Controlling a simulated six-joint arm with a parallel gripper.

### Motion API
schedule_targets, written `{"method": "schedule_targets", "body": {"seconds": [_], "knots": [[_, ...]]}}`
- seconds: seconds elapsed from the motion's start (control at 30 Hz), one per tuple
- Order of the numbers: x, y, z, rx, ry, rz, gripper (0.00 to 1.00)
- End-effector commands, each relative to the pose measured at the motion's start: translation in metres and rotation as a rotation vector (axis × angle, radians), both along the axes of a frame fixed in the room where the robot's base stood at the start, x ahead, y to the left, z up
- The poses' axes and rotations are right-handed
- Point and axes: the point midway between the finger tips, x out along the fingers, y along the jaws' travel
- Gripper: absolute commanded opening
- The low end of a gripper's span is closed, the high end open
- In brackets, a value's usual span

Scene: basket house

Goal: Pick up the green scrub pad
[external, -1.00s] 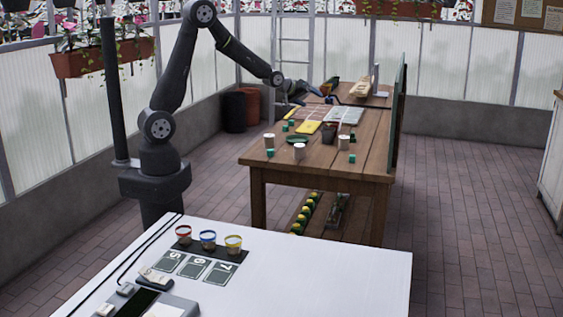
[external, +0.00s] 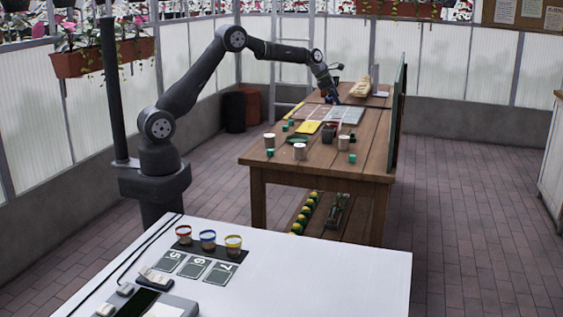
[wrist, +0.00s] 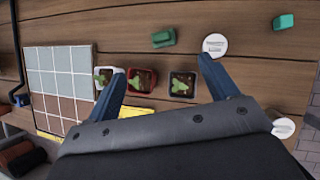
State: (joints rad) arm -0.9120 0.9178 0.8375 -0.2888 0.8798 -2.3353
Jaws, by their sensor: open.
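Several small green blocks lie on the wooden table; I cannot tell for sure which is the green scrub pad. In the wrist view one darker green block (wrist: 164,38) lies ahead of my fingers, and a teal block (wrist: 284,21) lies at the top right.
A tiled grey and brown board (wrist: 62,75) lies left in the wrist view. Small pots with green sprouts (wrist: 182,84) stand between my fingers' lines. White cups (wrist: 215,45) stand to the right. A dark upright panel (external: 397,110) lines the table's right side.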

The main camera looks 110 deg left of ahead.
Motion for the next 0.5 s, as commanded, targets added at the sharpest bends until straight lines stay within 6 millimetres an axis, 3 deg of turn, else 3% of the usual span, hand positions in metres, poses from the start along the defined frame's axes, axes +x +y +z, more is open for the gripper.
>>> {"method": "schedule_targets", "body": {"seconds": [0.03,0.1,0.5], "knots": [[-0.001,-0.002,-0.018,-0.007,0.008,-0.001,0.79],[-0.001,-0.001,-0.032,-0.005,0.007,-0.002,0.79],[0.026,0.014,-0.086,-0.001,0.006,-0.005,0.79]]}}
